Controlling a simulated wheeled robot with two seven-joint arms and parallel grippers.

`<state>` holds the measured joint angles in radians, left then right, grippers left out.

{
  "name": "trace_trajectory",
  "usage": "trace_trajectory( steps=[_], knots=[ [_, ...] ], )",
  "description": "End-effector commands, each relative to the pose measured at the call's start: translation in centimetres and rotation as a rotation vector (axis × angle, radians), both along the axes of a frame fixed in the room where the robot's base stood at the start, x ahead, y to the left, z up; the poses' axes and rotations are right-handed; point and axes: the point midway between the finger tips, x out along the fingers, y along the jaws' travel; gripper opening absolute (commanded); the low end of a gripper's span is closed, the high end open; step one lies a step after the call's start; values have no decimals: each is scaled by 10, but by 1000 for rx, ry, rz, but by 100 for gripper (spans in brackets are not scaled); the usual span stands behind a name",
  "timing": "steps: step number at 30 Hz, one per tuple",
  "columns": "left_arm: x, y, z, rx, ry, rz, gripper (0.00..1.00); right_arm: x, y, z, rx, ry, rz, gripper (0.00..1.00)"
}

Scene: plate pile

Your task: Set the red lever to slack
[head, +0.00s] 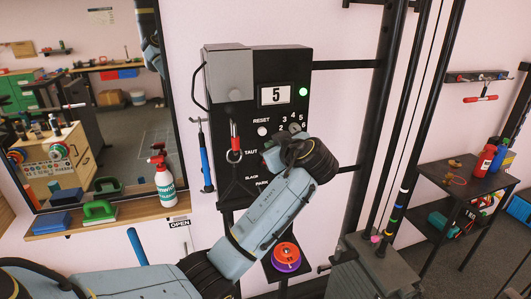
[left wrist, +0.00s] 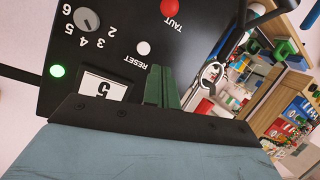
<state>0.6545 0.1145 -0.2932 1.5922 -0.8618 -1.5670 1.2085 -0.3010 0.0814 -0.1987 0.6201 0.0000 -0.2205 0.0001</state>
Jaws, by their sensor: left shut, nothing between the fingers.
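The black control panel (head: 285,75) on the wall has the labels TAUT, SLACK and PARK on its lower part. In the left wrist view, a red round knob (left wrist: 171,6), which looks like the red lever's end, sits beside the word TAUT. My left gripper (head: 292,140) is in front of the panel, close to the dial and labels. In the left wrist view its green fingers (left wrist: 161,84) are shut and empty, near the white RESET button (left wrist: 143,48) and apart from the red knob. My right gripper is not in view.
A numbered dial (left wrist: 87,20), a lit green lamp (head: 303,92) and a display reading 5 (head: 276,95) are on the panel. A spray bottle (head: 164,182) stands on the shelf. Black poles rise at right.

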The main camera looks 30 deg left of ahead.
Motion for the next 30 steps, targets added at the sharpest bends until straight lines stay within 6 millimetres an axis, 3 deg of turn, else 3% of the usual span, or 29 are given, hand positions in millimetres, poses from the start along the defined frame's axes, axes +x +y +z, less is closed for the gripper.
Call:
trace_trajectory(
  steps=[10,25,30],
  knots=[
    [7,10,-4,5,7,0,0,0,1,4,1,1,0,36],
    [54,82,-30,3,7,-1,0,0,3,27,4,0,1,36],
    [51,62,-51,2,9,-5,0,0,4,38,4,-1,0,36]
  ],
)
